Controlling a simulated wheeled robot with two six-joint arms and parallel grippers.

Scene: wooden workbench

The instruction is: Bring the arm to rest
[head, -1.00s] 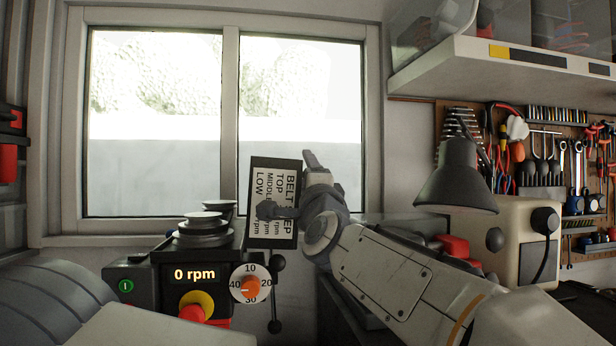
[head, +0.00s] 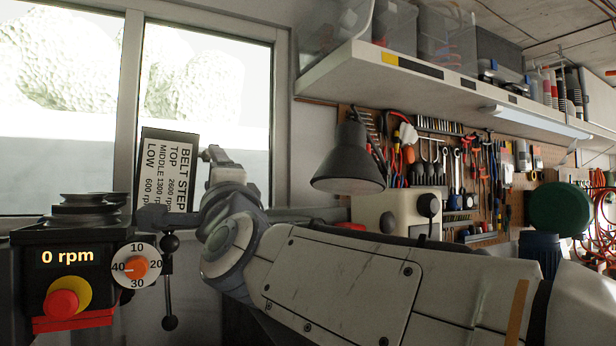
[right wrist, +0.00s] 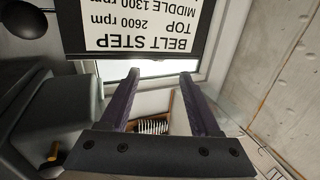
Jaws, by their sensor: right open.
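My right arm (head: 340,285) reaches in from the right in the head view. Its gripper (head: 185,187) is open and empty, its fingers spread in front of the right part of the belt step sign (head: 165,160). In the right wrist view the two dark fingers (right wrist: 160,74) stand apart with nothing between them, and the sign (right wrist: 140,28) shows upside down beyond their tips. I cannot tell the exact gap between fingers and sign. My left gripper is out of view.
A machine control box (head: 75,255) reads 0 rpm, with a red stop button (head: 62,303), an orange speed knob (head: 136,267) and stepped pulleys (head: 85,208) above. A ball-ended lever (head: 169,285) hangs near my gripper. A lamp (head: 348,165) and shelf (head: 450,85) are right.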

